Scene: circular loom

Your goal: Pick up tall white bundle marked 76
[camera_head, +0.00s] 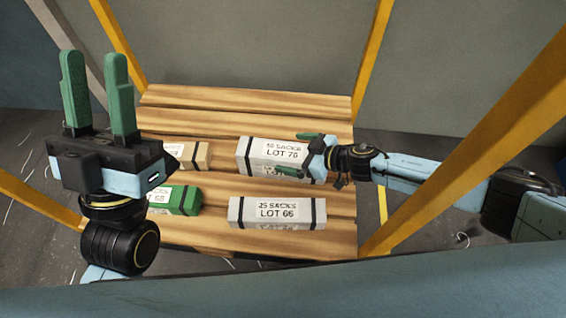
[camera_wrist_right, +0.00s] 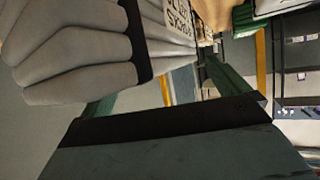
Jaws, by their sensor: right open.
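The tall white bundle marked LOT 76 (camera_head: 257,158) lies on the slatted wooden platform, with dark straps around it. In the right wrist view its folded grey-white sacks (camera_wrist_right: 75,60) fill the upper left. My right gripper (camera_head: 298,155) is open at the bundle's right end, one finger at the far side and one at the near side. Whether either finger touches it I cannot tell. The gripper hides part of that end. My left gripper (camera_head: 97,93) is open and empty, fingers pointing up, at the left of the head view.
A lower white bundle marked LOT 66 (camera_head: 277,212) lies in front. A green bundle (camera_head: 184,199) and a tan bundle (camera_head: 196,154) lie to the left, partly hidden by my left arm. Yellow posts (camera_head: 373,57) frame the wooden platform (camera_head: 235,98). Its back slats are clear.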

